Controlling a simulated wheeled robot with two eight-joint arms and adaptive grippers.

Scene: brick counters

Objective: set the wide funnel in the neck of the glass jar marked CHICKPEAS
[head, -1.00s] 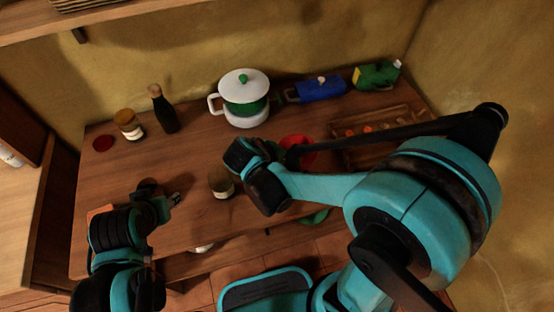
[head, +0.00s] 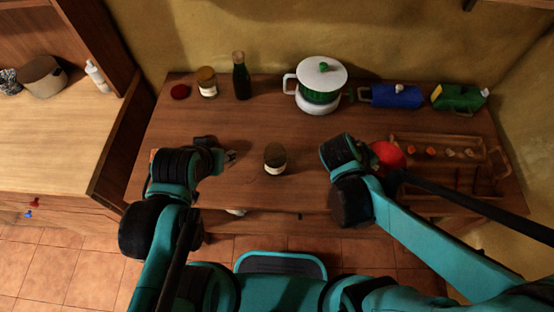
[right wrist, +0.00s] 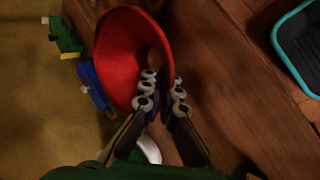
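The red wide funnel (head: 388,155) is at my right gripper (head: 371,163), over the right part of the table by the wooden tray. In the right wrist view the funnel (right wrist: 118,55) is tilted, and the fingers of my right gripper (right wrist: 163,92) are close together on its wall. A glass jar (head: 275,160) with a pale label stands upright near the table's middle. A second labelled jar (head: 207,84) stands at the back left. I cannot read either label. My left gripper (head: 230,157) is left of the middle jar, apart from it; its fingers are too small to judge.
A dark bottle (head: 241,78), a white-and-green pot (head: 320,88), a blue box (head: 392,96) and a green carton (head: 458,97) line the back. A red disc (head: 180,92) lies at back left. The wooden tray (head: 480,142) is at right. Table between the jar and right gripper is clear.

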